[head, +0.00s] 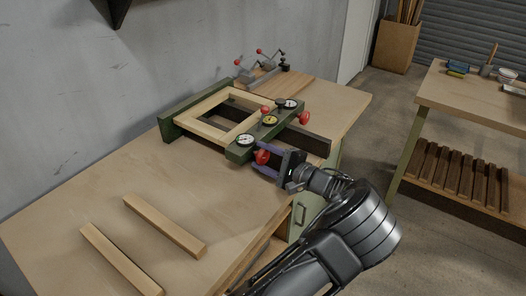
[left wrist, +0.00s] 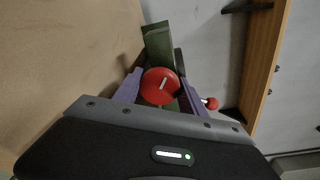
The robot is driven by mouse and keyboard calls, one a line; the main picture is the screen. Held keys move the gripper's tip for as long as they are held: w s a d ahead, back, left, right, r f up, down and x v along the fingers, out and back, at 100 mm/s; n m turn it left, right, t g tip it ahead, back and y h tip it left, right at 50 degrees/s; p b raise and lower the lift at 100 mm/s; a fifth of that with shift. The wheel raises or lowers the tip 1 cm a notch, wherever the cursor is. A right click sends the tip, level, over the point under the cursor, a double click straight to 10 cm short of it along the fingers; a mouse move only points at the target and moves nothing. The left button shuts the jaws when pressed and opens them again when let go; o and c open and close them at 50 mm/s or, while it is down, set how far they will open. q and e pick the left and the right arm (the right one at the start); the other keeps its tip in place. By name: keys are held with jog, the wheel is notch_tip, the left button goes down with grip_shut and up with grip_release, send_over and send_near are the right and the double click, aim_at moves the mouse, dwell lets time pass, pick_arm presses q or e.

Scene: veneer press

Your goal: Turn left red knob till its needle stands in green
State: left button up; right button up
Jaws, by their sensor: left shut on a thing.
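The left red knob (head: 262,157) sits on the near end of the green press beam (head: 238,154). It also shows in the left wrist view (left wrist: 160,80), round, with a pale mark on its face. My left gripper (head: 267,160) has its purple fingers on either side of this knob and is shut on it; the gripper shows in the left wrist view too (left wrist: 160,92). The left white dial (head: 245,140) is on the beam just above the knob. Its needle and green zone are too small to read. My right gripper is not in view.
A yellow dial (head: 271,120) and another white dial (head: 290,104) sit along the beam, with a right red knob (head: 304,118). A wooden frame (head: 205,107) lies in the press. Two loose wood strips (head: 165,224) lie on the near bench top, which is otherwise mostly clear.

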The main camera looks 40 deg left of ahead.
pick_arm(q)
jog(key=shift+m+g+p, duration=0.4)
jog(key=shift+m+p, duration=0.35)
jog(key=shift+m, duration=0.75)
jog(key=o, duration=1.4)
jog(key=shift+c, duration=0.2)
jog(key=shift+d+r+b, duration=0.15)
jog(key=shift+d+b, duration=0.3)
jog(key=shift+d, duration=1.5)
jog(key=shift+d+r+b, duration=0.15)
jog(key=shift+d+b, duration=0.25)
jog(key=shift+d, duration=1.55)
